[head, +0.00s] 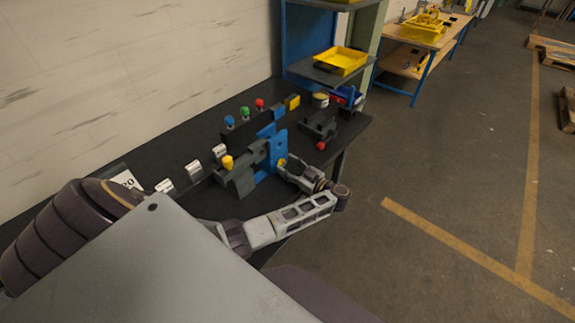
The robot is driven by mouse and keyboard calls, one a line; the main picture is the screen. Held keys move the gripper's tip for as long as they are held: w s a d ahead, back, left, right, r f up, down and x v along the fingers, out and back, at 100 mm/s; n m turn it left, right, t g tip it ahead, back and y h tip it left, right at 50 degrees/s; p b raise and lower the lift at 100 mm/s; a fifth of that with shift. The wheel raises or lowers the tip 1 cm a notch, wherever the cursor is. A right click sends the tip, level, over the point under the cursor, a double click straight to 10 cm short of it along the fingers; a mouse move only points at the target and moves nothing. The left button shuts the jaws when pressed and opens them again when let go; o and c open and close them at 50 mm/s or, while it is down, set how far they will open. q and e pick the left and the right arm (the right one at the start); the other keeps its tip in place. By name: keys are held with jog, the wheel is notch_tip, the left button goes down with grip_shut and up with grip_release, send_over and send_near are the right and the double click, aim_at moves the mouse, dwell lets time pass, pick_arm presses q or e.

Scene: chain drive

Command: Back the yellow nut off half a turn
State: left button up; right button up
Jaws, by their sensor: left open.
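The yellow nut (282,162) shows as a small yellow piece on the right face of an upright blue plate (273,152), on the black bench. My left gripper (284,168) is open, its fingers pointing left at the plate close to the nut. The fingers partly cover this spot, and I cannot tell whether they touch the nut. My left forearm reaches in from the lower left and bends back at the wrist. My right gripper is not in view.
A grey block with a yellow knob (227,163) stands left of the plate. Blue, green and red knobs (259,104) stand behind. A dark grey fixture (319,125) and a red knob (321,146) sit to the right.

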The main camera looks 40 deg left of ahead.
pick_arm(q)
jog(key=shift+a, duration=0.3)
jog(key=c, duration=1)
